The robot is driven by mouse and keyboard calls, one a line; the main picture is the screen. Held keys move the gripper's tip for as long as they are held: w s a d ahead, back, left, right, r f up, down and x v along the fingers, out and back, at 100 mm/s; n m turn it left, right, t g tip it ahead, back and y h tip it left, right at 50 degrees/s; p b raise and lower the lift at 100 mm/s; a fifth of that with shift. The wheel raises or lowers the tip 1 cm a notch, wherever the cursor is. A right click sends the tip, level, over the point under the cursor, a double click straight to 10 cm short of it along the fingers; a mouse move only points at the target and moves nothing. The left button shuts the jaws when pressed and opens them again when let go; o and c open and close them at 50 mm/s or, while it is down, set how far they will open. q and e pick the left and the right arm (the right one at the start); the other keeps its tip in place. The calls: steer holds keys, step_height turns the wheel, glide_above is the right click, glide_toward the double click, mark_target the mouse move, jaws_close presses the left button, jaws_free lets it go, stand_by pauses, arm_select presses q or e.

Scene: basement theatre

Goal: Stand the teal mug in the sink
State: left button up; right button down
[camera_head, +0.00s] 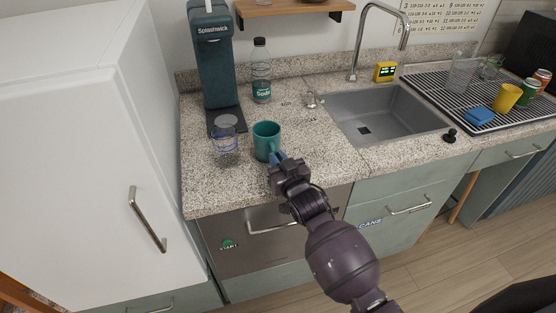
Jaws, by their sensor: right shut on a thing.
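The teal mug (265,136) is upright on or just above the speckled counter, left of the sink; I cannot tell if it touches the counter. Its handle faces toward my right gripper (280,160), which is shut on it at the handle side. The fingertips partly hide the handle. The grey sink (391,112) is set into the counter to the right, and its visible basin is empty apart from a dark drain. My left gripper is not in view.
A clear glass (225,147) stands close left of the mug, before a dark teal drink machine (212,65). A soda bottle (261,72) stands behind. The faucet (356,50) arches over the sink's back. A black stopper (450,136) and a drying rack (459,91) with cups are right.

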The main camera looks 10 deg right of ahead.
steer(key=c, duration=1.6)
jaws_free()
steer(key=shift+f, duration=0.1)
steer(key=shift+c, duration=0.2)
steer(key=o, duration=0.5)
steer(key=shift+c, duration=0.2)
steer(key=shift+r, duration=0.25)
steer(key=shift+s+f, duration=0.15)
steer(key=shift+s, duration=0.15)
steer(key=s+d, duration=0.2)
steer(key=s, duration=0.9)
steer(key=shift+s, duration=0.15)
